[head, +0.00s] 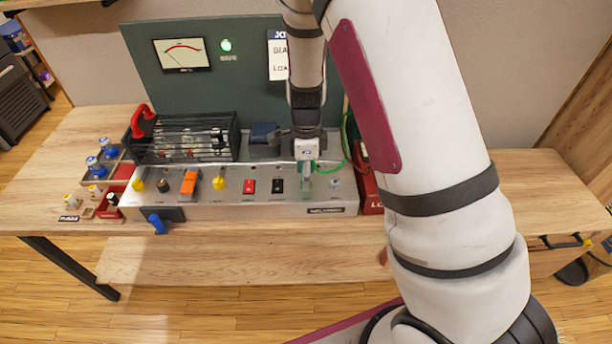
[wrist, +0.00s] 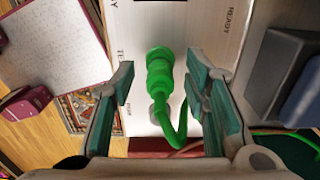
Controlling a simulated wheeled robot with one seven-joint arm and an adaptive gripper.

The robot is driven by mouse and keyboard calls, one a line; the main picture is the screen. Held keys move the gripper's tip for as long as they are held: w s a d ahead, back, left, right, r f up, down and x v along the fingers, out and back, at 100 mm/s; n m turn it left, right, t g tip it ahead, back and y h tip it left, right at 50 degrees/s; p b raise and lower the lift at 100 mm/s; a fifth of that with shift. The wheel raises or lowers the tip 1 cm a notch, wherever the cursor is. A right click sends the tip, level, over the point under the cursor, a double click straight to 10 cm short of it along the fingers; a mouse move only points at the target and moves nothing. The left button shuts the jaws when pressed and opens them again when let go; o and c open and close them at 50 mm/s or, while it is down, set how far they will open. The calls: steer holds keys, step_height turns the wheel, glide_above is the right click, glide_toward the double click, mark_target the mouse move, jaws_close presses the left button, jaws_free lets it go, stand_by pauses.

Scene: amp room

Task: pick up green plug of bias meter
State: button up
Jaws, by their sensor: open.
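The bright green plug (wrist: 159,72) stands on the pale metal panel in the wrist view, with its green cable (wrist: 172,135) curving away from it. My gripper (wrist: 157,82) is open, with one teal-padded finger on each side of the plug and a visible gap on both sides. In the head view my gripper (head: 308,187) points down over the right part of the metal control panel (head: 225,211). The plug itself is mostly hidden there behind the fingers, while the green cable (head: 346,140) loops to the right. The meter (head: 182,54) is on the dark green backboard.
A red box (head: 368,190) stands close on the right. The wooden bench (head: 530,190) is clear farther right.

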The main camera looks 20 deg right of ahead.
jaws_close()
stand_by(0.3)
